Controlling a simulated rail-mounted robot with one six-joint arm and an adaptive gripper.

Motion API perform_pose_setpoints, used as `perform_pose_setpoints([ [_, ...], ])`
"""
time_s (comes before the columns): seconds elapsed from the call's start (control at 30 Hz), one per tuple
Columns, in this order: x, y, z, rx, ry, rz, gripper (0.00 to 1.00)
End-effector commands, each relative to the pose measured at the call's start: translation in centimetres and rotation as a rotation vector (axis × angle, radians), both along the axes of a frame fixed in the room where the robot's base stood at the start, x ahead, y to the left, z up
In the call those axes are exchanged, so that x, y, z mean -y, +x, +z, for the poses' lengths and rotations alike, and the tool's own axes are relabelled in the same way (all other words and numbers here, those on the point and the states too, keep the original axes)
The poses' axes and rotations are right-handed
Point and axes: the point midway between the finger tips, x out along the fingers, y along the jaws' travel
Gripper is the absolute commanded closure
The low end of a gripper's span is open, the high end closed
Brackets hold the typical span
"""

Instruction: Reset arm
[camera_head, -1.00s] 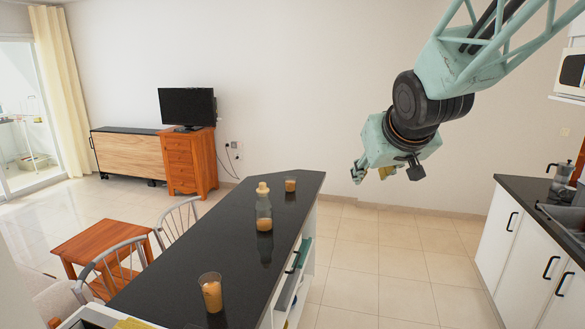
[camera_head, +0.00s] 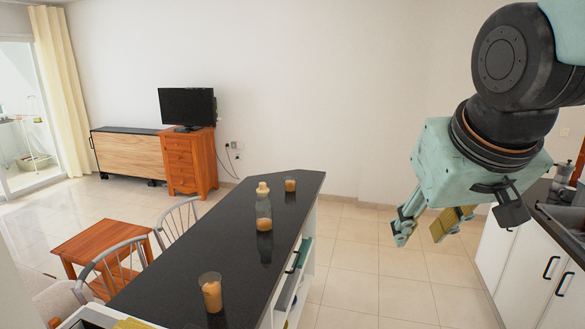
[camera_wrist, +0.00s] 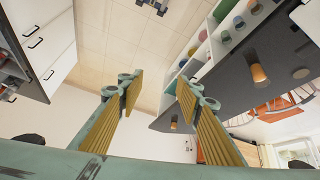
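My gripper (camera_head: 427,230) hangs in the air at the right of the head view, to the right of the black-topped island. Its fingers are apart with nothing between them. In the wrist view the two fingers (camera_wrist: 151,97) with ribbed yellow pads show a clear gap, with floor tiles and wall behind. Part of the gripper's far side is hidden by my wrist in the head view.
The island (camera_head: 185,253) bears a near glass (camera_head: 211,291), a bottle (camera_head: 263,210) and a far glass (camera_head: 290,184). White cabinets (camera_head: 520,262) with a moka pot (camera_head: 563,172) stand at right. Tiled floor (camera_head: 365,265) between them is clear.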

Motion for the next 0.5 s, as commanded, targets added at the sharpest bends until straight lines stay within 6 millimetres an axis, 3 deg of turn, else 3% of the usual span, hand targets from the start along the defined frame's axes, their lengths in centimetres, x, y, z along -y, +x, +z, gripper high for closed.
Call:
perform_pose_setpoints([
  [0.5, -0.6, -13.3, -2.1, -0.144, 0.044, -0.028, 0.68],
])
